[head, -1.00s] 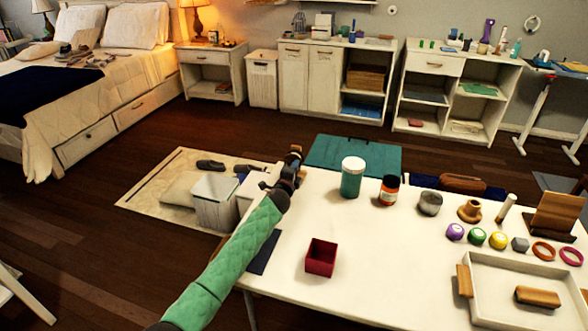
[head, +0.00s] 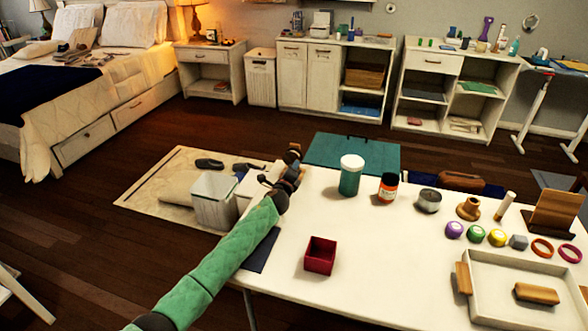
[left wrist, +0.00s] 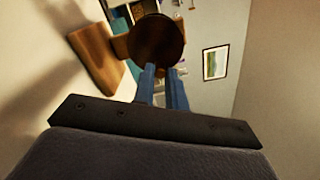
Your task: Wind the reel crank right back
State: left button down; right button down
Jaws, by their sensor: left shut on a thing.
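My left gripper (head: 291,163) is at the far left edge of the white table, at the end of the green-sleeved arm. In the left wrist view its blue fingers (left wrist: 163,72) are close together on a dark brown round knob (left wrist: 157,40), which appears to be the reel crank's handle. A lighter brown wooden piece (left wrist: 94,56) stands beside it. In the head view my gripper and wrist mostly hide the crank and reel, so the crank's angle cannot be told. My right gripper is not in view.
The white table (head: 370,260) carries a red open box (head: 320,256), a teal jar (head: 350,178), an orange-labelled bottle (head: 388,188) and a white tray (head: 490,318). A white bin (head: 214,203) stands on the floor left of my gripper. The table's middle is clear.

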pick_arm(q)
jog(key=shift+a, duration=0.1)
jog(key=c, duration=1.4)
grip_release()
jog(key=shift+c, duration=0.2)
jog(key=shift+s+a+f, duration=0.1)
jog(key=shift+s+a, duration=0.1)
jog(key=shift+s, duration=0.3)
jog(key=v, duration=0.5)
jog(key=shift+s+a+b, duration=0.1)
jog(key=shift+s+b, duration=0.25)
jog(key=shift+s+a, duration=0.15)
jog(key=shift+s, duration=0.3)
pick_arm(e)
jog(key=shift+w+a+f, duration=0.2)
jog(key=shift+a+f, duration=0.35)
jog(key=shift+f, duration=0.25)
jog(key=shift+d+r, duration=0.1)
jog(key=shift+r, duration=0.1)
